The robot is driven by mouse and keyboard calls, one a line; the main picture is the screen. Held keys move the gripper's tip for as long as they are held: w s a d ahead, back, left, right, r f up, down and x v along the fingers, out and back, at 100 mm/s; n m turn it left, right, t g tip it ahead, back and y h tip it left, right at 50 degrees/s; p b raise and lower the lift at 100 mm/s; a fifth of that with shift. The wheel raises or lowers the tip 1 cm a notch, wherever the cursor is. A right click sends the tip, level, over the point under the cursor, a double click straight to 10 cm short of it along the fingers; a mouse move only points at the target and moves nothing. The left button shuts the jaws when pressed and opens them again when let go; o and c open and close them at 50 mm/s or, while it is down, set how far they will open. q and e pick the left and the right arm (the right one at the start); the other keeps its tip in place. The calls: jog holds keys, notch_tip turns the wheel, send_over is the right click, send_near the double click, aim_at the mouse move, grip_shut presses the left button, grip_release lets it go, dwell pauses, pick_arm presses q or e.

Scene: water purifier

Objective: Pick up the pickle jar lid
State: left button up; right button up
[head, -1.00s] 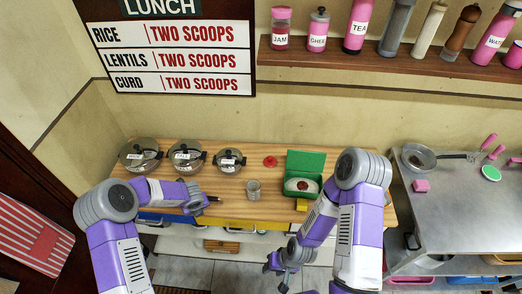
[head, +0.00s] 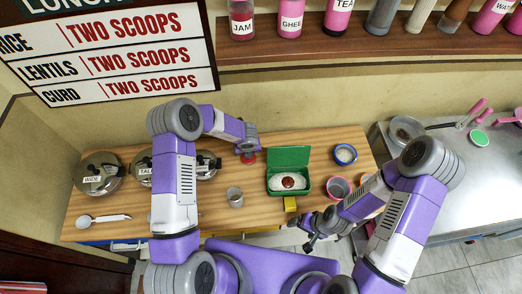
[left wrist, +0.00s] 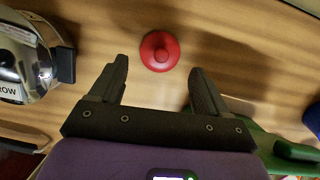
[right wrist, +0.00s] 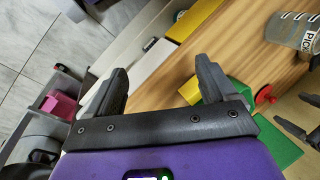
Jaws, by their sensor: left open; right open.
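The red pickle jar lid (head: 248,159) lies on the wooden counter beside the green box. In the left wrist view the lid (left wrist: 159,51), round with a knob, sits just beyond the gap between the fingertips. My left gripper (head: 247,151) is open and empty above the lid, partly covering it in the head view. The lid (right wrist: 264,96) also shows in the right wrist view. The clear pickle jar (head: 235,197) stands open in front of it, its label partly seen in the right wrist view (right wrist: 309,40). My right gripper (head: 312,234) is open and empty at the counter's front edge.
An open green box (head: 289,157) with white contents and a yellow block (head: 290,203) are right of the jar. Steel pots (head: 98,172) stand at left, near a white spoon (head: 103,218). Blue (head: 345,154) and pink (head: 338,188) containers are at right.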

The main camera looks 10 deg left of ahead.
pick_arm(q)
jog(key=shift+a+f, duration=0.15)
jog(key=shift+f, duration=0.75)
jog(key=x, duration=0.5)
jog(key=shift+w, duration=0.2)
jog(key=c, duration=0.7)
jog(key=shift+d, duration=0.2)
jog(key=shift+r, duration=0.2)
